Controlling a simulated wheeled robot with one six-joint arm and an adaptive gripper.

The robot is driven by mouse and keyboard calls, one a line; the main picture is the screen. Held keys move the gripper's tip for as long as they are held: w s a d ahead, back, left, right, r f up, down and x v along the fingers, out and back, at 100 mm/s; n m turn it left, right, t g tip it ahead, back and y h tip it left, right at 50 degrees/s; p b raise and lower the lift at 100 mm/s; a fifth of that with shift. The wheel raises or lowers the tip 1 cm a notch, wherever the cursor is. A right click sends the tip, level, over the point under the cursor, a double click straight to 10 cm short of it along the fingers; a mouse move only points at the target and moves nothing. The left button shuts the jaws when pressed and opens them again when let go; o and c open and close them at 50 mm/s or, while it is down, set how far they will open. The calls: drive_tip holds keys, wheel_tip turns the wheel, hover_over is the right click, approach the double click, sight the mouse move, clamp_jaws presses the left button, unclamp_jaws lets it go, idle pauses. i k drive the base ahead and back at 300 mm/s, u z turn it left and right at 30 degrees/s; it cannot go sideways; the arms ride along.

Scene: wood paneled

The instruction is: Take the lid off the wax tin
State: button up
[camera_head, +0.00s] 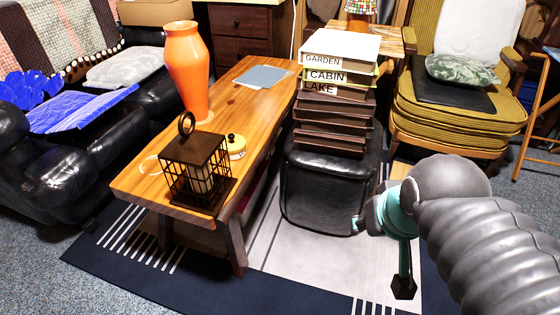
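The wax tin (237,152) is a small, pale round tin with dark lettering on its side. It stands on the wooden table, just behind and right of a black lantern. Its yellow lid (235,141) sits on top and has a small dark knob. The lantern hides part of the tin's left side. My gripper (403,286) shows as a dark tip below a teal section of my grey arm, at the lower right. It is well right of the tin and apart from it. Its fingers are not clear enough to show whether it is open.
A black caged lantern (197,178) stands at the table's near end. An orange vase (187,75) and blue-grey papers (262,77) are farther back on the wooden table (240,103). A black stool (325,190) bearing stacked books (335,88) stands between table and arm.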

sight(236, 142)
drive_tip(key=u, duration=1.05)
drive_tip(key=i, duration=0.95)
drive_tip(key=u, duration=0.1)
